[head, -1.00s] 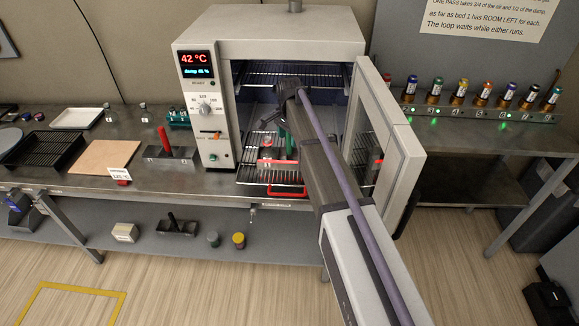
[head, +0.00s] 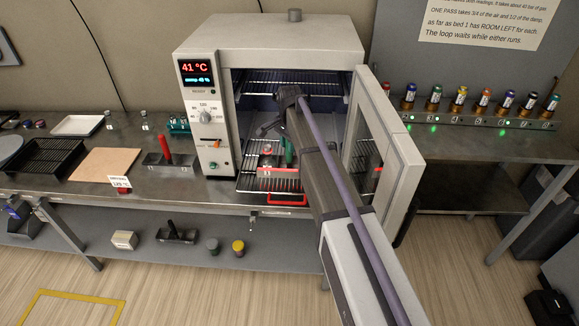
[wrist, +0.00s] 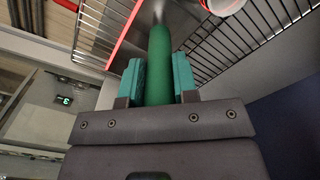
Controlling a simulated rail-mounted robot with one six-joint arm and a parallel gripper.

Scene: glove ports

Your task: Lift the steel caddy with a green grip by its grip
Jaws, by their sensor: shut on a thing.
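Part of the caddy's steel floor (wrist: 178,22) shows beyond the grip. I cannot tell whether the caddy touches the rack.
The oven (head: 275,35) reads 41 °C. Its door (head: 390,150) stands open to the right, close beside my arm. An upper rack (head: 290,85) is above the caddy. A second caddy with a red grip (head: 164,150) stands on the bench (head: 215,185) left of the oven.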

